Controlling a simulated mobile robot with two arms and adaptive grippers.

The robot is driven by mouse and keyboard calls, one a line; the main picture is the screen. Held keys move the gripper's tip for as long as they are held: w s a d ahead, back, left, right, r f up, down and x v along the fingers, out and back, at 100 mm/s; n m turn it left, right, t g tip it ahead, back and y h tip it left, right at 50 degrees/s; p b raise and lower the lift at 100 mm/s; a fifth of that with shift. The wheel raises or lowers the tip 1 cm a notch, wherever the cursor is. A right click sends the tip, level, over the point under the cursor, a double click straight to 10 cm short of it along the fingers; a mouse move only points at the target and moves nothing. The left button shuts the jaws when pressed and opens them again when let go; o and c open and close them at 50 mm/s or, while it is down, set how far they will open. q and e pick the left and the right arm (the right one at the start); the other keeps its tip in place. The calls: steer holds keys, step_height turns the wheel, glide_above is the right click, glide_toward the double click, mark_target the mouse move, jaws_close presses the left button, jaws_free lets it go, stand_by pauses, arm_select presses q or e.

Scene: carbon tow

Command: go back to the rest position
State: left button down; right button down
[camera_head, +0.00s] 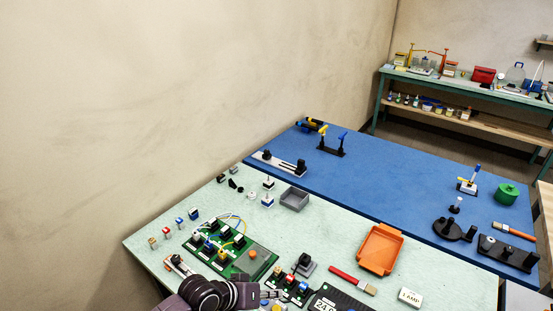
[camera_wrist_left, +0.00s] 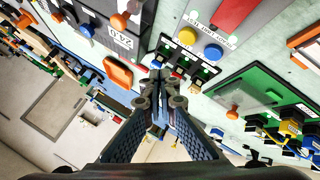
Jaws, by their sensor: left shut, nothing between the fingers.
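My left gripper (camera_wrist_left: 158,92) is shut and empty in the left wrist view, with its two fingers together at the middle. In the head view, part of my left arm and gripper (camera_head: 238,295) comes in at the bottom edge, over the front of the pale green table (camera_head: 335,241). The fingertips are hard to make out there. My right gripper is not in view.
A green circuit board (camera_head: 262,268) with wires lies close to the left gripper. Small terminal blocks, an orange tray (camera_head: 378,248), a red brush (camera_head: 352,280) and a grey bin (camera_head: 294,198) lie around. A blue table (camera_head: 390,185) adjoins behind, its middle mostly clear.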

arm_select(q)
steer(key=s+r+m+y, duration=0.1)
steer(key=s, duration=0.9)
steer(key=s+a+n+g+y, duration=0.1)
steer(key=s+a+y, duration=0.2)
steer(key=s+a, duration=0.6)
steer(key=s+a+g+y, duration=0.1)
steer(key=s+a+y, duration=0.2)
steer(key=s+a, duration=0.6)
step_height(320, 180, down, 31)
steer(key=a+g+b, duration=0.1)
steer(key=a+b, duration=0.1)
steer(key=b, duration=0.4)
steer(key=s+a+f+b, duration=0.1)
steer(key=s+f+b, duration=0.1)
steer(key=s+f, duration=0.6)
steer(key=s+a+f+g+b, duration=0.1)
steer(key=s+f+b, duration=0.2)
steer(key=s+f, duration=0.5)
step_height(320, 180, down, 5)
steer(key=shift+s+a+f, duration=0.15)
steer(key=shift+s+a, duration=0.15)
steer(key=shift+a, duration=0.1)
